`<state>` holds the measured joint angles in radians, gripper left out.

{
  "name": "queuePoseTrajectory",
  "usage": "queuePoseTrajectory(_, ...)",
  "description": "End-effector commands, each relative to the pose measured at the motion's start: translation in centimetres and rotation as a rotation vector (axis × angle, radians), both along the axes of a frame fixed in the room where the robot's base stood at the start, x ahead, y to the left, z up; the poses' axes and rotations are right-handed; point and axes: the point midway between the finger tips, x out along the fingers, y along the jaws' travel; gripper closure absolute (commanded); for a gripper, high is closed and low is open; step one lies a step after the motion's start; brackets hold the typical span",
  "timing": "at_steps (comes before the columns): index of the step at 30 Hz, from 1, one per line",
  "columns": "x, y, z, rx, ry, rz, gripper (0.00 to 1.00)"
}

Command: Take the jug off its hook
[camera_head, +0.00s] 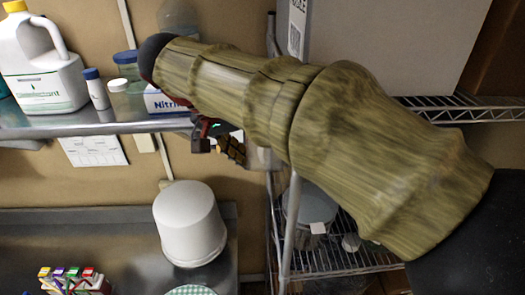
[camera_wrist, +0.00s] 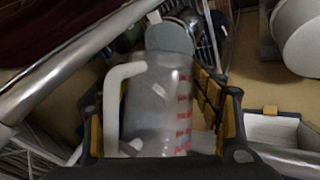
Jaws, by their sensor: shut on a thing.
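The jug (camera_wrist: 158,112) is translucent grey with red measuring marks and a pale looped handle (camera_wrist: 113,100) on its left side. In the wrist view it fills the space between the yellow-padded fingers of my gripper (camera_wrist: 160,118), which is shut on it. In the head view my gripper (camera_head: 230,148) is below the front edge of the shelf, by the rack post, and my arm hides most of the jug there. I cannot make out the hook in either view, so I cannot tell whether the jug still hangs on it.
A metal post (camera_wrist: 60,70) runs close by the jug. A wire rack (camera_head: 340,258) holds a grey bucket (camera_head: 306,207) low behind my arm. A steel shelf (camera_head: 75,128) bears a white jug-shaped bottle (camera_head: 42,75) and jars. A white bucket (camera_head: 190,225) stands below.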

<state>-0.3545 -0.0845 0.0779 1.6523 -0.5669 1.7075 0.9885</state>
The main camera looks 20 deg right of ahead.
Motion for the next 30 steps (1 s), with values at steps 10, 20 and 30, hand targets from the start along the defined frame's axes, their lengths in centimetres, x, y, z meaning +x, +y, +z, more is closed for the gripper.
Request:
queuePoseTrajectory(10, 0.1, 0.1, -0.5, 0.0, 0.008, 0.003, 0.62)
queuePoseTrajectory(20, 0.2, 0.7, 0.9, 0.0, 0.006, 0.005, 0.67)
queuePoseTrajectory(30, 0.2, 7.4, 1.0, 0.0, 0.005, 0.007, 0.67)
